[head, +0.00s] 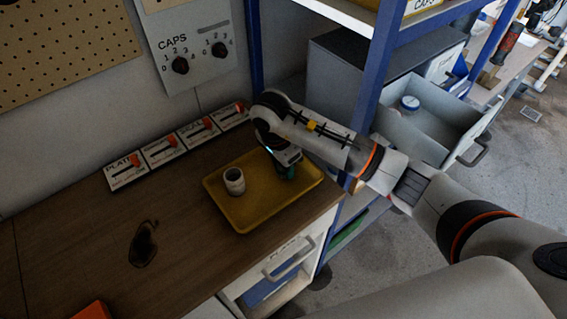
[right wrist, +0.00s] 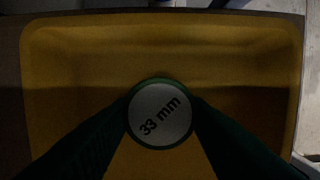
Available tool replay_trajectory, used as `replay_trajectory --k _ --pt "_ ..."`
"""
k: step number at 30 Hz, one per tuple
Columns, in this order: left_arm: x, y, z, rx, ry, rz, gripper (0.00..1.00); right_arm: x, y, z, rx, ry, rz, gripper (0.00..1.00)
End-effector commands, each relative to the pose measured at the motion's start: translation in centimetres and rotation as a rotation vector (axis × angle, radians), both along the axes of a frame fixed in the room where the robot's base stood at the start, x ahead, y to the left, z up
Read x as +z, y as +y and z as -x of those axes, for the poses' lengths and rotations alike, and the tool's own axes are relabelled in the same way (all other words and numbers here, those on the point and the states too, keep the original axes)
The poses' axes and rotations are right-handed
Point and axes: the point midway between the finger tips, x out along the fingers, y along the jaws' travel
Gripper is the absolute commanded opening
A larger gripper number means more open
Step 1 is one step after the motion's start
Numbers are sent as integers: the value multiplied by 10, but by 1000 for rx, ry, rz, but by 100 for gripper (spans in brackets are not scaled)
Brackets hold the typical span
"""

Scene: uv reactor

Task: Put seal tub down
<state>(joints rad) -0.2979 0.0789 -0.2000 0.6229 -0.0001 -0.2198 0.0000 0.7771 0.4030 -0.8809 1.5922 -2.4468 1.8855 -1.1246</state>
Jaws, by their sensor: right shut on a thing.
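The seal tub (right wrist: 160,114) shows in the right wrist view as a round pale top marked "33 mm" with a dark green rim. My right gripper (head: 287,172) is shut on it, with a dark green finger on each side. In the head view the gripper is low over the right part of the yellow tray (head: 252,222), and its wrist mostly hides the tub. The tray also shows in the right wrist view (right wrist: 60,60). I cannot tell whether the tub touches the tray floor. My left gripper is not in view.
A pale open cup (head: 234,181) stands in the tray's left part. Labelled panels with red levers (head: 162,151) line the wall behind. An open grey drawer (head: 430,125) holds a blue-lidded jar (head: 409,104).

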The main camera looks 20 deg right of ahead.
Motion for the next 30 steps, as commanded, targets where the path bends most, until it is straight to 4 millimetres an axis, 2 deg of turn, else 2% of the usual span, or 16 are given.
replay_trajectory --k 4,5,8,9,16,20,30 --pt "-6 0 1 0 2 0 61 -6 0 0 1 -1 0 21" --pt "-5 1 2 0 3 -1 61 -4 0 0 1 -1 0 45" --pt "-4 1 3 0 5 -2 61 -4 0 0 1 0 0 62" --pt "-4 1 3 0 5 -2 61 -4 0 0 1 0 0 64" --pt "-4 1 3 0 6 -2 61 -4 0 0 1 0 0 64" --pt "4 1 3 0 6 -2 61 4 0 0 0 0 -1 64" --pt "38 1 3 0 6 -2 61 63 8 2 1 -2 0 64"
